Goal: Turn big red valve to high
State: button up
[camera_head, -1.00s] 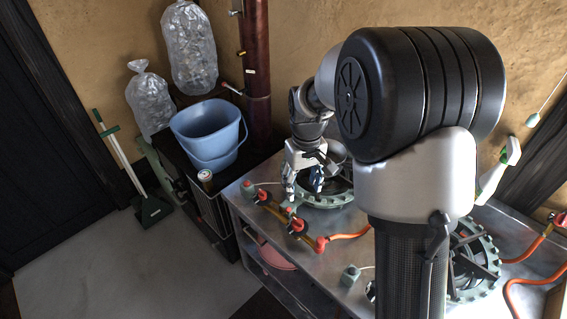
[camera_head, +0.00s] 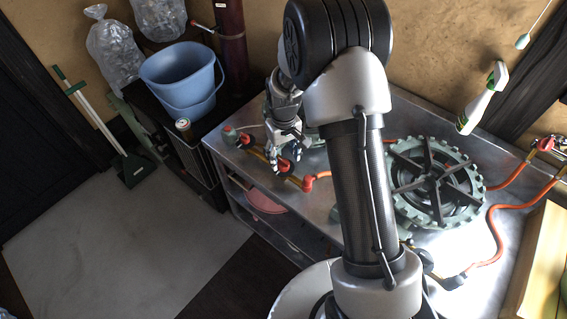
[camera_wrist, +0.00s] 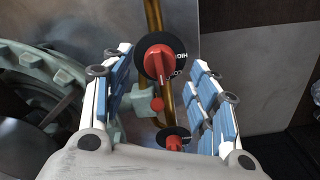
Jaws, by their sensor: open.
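The big red valve (camera_wrist: 157,62) has a red handle on a black disc lettered HIGH, mounted on a brass pipe. In the head view the red valve (camera_head: 284,167) sits near the bench's front edge, partly covered by my fingers. My gripper (camera_wrist: 161,72) is open above it. In the wrist view its blue-padded fingers lie to the left and right of the valve; I cannot tell whether they touch it. A smaller-looking red valve (camera_wrist: 173,143) on a black disc shows lower between the fingers; it is also in the head view (camera_head: 246,140).
A green-grey toothed burner ring (camera_head: 435,185) is at the bench's right, with orange hoses (camera_head: 494,225) beside it. A blue bucket (camera_head: 180,78) and a can (camera_head: 184,128) stand left. The floor at front left is clear.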

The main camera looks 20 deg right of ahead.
aim_at(283, 161)
jog(key=shift+f+b, duration=0.3)
jog(key=shift+f, duration=1.2)
jog(key=c, duration=1.1)
